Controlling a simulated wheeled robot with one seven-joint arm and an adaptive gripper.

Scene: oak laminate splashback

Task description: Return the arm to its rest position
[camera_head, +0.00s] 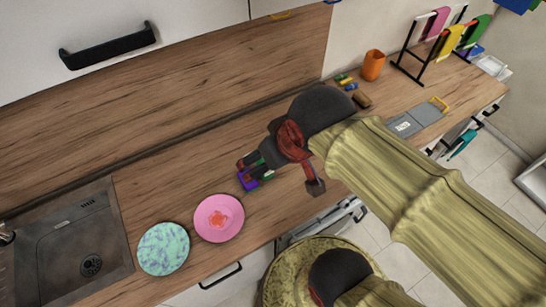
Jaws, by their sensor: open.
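My gripper (280,176) is at the end of my arm, above the wooden counter (193,175) in the middle of the head view. Its red and dark fingers are spread apart, so it is open. A small purple block (248,181) shows on the counter behind one finger, with a bit of green beside it; the gripper partly hides them. I cannot tell whether the finger touches the block. My arm comes in from the lower right.
A pink plate (219,218) and a mint patterned plate (163,249) lie left of the gripper, near a sink (72,246).

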